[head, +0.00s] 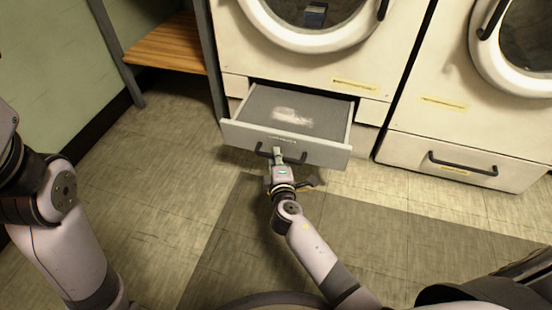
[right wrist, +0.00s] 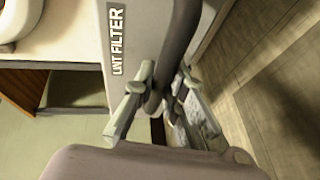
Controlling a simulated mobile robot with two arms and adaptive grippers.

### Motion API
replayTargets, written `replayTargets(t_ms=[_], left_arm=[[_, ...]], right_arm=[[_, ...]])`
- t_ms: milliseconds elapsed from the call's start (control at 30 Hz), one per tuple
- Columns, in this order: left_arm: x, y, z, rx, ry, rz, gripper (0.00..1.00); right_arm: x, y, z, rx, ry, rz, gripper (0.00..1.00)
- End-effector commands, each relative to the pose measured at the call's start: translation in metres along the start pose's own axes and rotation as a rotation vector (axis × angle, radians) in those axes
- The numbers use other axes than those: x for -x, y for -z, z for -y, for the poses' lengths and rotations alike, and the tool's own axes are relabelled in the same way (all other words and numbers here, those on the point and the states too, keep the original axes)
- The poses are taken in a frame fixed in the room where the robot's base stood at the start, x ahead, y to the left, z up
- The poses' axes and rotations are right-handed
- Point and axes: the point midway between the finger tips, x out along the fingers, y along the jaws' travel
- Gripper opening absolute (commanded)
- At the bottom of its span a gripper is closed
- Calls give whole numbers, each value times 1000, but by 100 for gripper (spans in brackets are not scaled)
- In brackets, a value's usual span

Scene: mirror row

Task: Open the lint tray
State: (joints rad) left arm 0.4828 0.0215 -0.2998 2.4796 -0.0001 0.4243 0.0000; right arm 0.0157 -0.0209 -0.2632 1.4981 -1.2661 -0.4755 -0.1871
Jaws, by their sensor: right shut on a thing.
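The lint tray (head: 240,134) is a grey drawer under the middle machine's round door. It is pulled out, and a pale patch of lint (head: 292,116) lies on its floor. My right gripper (head: 278,155) is at the dark bar handle (head: 265,151) on the tray's front. In the right wrist view my right gripper (right wrist: 165,95) is shut on the dark handle (right wrist: 180,45), beside a "LINT FILTER" label (right wrist: 118,42). My left arm shows at the left edge of the head view, but its gripper is out of view.
A closed drawer with a dark handle (head: 462,164) is under the right machine (head: 436,62). A wooden shelf (head: 168,46) on a metal frame stands at the upper left. The tiled floor (head: 150,215) is clear around the tray.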

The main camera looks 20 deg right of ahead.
Motion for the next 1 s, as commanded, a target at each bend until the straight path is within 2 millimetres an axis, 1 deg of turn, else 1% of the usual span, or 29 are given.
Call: replayTargets(t_ms=[33, 100, 200, 300, 500, 533, 800, 867, 1000], left_arm=[[1, 0, 0, 0, 0, 1, 40], [2, 0, 0, 0, 0, 3, 40], [1, 0, 0, 0, -1, 4, 40], [0, 0, -1, -1, -2, 2, 40], [-1, 0, -1, -1, -4, -2, 40], [-1, 1, -1, -1, -4, -2, 40], [-2, 2, -1, -1, -3, -8, 40], [-2, 2, -1, -1, -3, -9, 40], [-2, 2, 0, 0, -2, -10, 40]], right_arm=[[-10, -4, -3, 0, -3, 1, 0], [-21, -8, -5, 1, -3, 0, 0], [-32, -13, -8, -1, -1, 0, 0], [-35, -15, -8, -3, 0, 0, 0], [-35, -14, -8, -3, 0, 0, 0], [-34, -14, -8, -3, 0, 0, 13], [-34, -14, -8, -2, -1, 0, 31], [-34, -14, -8, -2, -1, 0, 33], [-34, -14, -8, -2, -1, 0, 33]])
